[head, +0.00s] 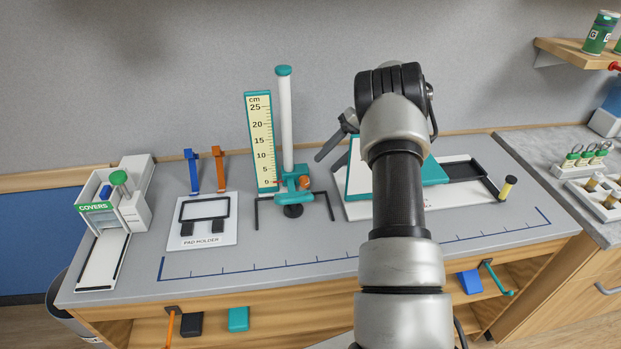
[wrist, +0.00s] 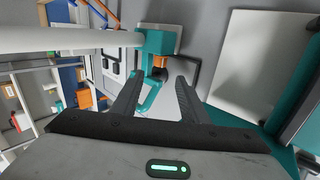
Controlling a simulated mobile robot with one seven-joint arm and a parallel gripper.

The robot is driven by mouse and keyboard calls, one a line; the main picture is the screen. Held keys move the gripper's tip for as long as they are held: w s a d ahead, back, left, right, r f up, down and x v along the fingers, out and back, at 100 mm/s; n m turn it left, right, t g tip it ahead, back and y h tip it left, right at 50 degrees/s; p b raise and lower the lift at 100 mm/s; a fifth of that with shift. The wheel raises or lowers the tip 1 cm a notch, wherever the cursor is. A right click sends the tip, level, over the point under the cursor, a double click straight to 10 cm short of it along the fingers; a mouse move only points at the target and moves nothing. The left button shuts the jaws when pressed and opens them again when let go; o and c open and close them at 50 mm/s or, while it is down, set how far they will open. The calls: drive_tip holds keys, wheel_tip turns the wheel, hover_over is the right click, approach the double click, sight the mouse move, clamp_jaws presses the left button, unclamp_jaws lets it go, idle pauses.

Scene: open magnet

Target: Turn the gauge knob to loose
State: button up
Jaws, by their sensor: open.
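The gauge stands at the middle back of the bench, with a white post (head: 286,125), a teal cap and a yellow cm scale (head: 261,140). A teal carriage (head: 290,196) sits low on the post. The small orange gauge knob (head: 304,183) is on the carriage's right side; in the wrist view the knob (wrist: 160,62) shows just beyond the fingertips. My gripper (head: 334,136) is to the right of the post and above the knob. In the wrist view my gripper (wrist: 157,80) is open, its two dark fingers apart and empty. I see no contact with the knob.
A teal-edged slanted panel (head: 358,176) stands close right of my gripper. A pad holder (head: 180,236), blue and orange clips, and a covers dispenser (head: 97,210) are to the left. The bench front (head: 270,262) is clear. Vial racks stand far right.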

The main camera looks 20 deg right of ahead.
sight(307, 181)
drive_tip(key=x, duration=0.9)
drive_tip(key=shift+f+p, duration=0.1)
drive_tip(key=shift+p, duration=0.2)
clamp_jaws()
drive_tip(key=shift+a+r+h+p, duration=0.15)
drive_tip(key=shift+r+h+p, duration=0.15)
drive_tip(key=shift+p, duration=0.15)
drive_tip(key=shift+a+h+p, duration=0.1)
drive_tip(key=shift+h+p, duration=0.2)
drive_tip(key=shift+p, duration=0.05)
drive_tip(key=shift+f+h, duration=0.2)
drive_tip(key=shift+h, duration=0.1)
unclamp_jaws()
